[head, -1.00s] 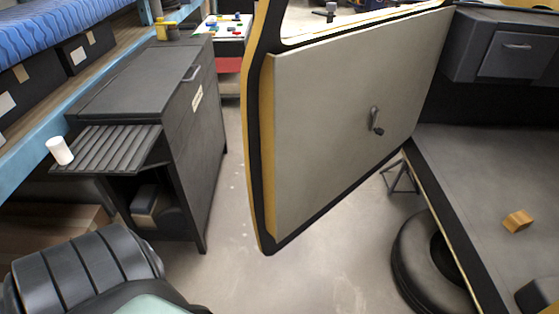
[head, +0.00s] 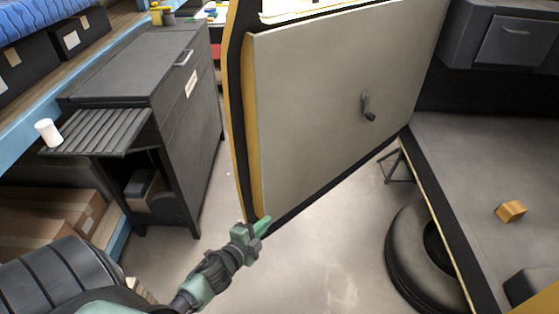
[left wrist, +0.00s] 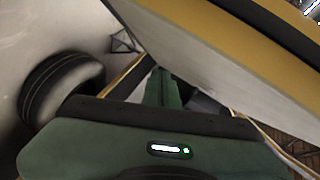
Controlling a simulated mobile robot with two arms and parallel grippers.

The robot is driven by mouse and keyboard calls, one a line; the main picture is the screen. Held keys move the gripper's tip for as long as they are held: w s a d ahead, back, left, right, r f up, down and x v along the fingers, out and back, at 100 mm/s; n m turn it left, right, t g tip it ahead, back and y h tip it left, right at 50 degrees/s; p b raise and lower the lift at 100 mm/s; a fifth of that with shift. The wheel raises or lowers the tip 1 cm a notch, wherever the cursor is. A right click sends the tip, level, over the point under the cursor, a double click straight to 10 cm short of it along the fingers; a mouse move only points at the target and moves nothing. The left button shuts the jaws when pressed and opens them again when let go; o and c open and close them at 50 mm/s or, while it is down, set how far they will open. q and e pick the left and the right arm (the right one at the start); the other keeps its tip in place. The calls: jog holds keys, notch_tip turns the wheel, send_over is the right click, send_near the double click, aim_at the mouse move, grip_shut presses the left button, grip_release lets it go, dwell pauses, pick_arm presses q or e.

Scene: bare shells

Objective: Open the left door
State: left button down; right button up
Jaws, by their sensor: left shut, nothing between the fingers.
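The left door (head: 330,110) is a large grey panel with a yellow and black edge and a small crank handle (head: 368,106). It stands swung out at an angle from the vehicle's floor. My left gripper (head: 262,226), green and black, is at the door's lower outer corner. Its fingers are shut with nothing between them; whether they touch the door is unclear. In the left wrist view the closed green fingers (left wrist: 163,90) point forward, with the door's yellow edge (left wrist: 245,45) above and to the right. My right gripper is not in view.
A dark cabinet (head: 175,110) with a slatted side shelf (head: 100,132) and a white cup (head: 48,132) stands left of the door. A tyre (head: 405,255) lies at the right, beside the vehicle floor (head: 470,160) with a small wooden block (head: 511,211). Floor below the door is clear.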

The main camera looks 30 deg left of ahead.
aim_at(281, 159)
pick_arm(q)
notch_tip(281, 159, up, 15)
jog(key=w+m+t+h, duration=0.2)
jog(key=w+m+t, duration=0.1)
jog(key=m, duration=0.2)
jog(key=w, duration=0.3)
jog(key=w+a+p, duration=0.1)
jog(key=w, duration=0.3)
jog(key=w+a, duration=0.1)
jog(key=w, duration=0.2)
jog(key=shift+w+f+p, duration=0.2)
jog(key=shift+f+p, duration=0.05)
jog(key=shift+p, duration=0.15)
jog(key=shift+a, duration=0.4)
jog(key=shift+w, duration=0.1)
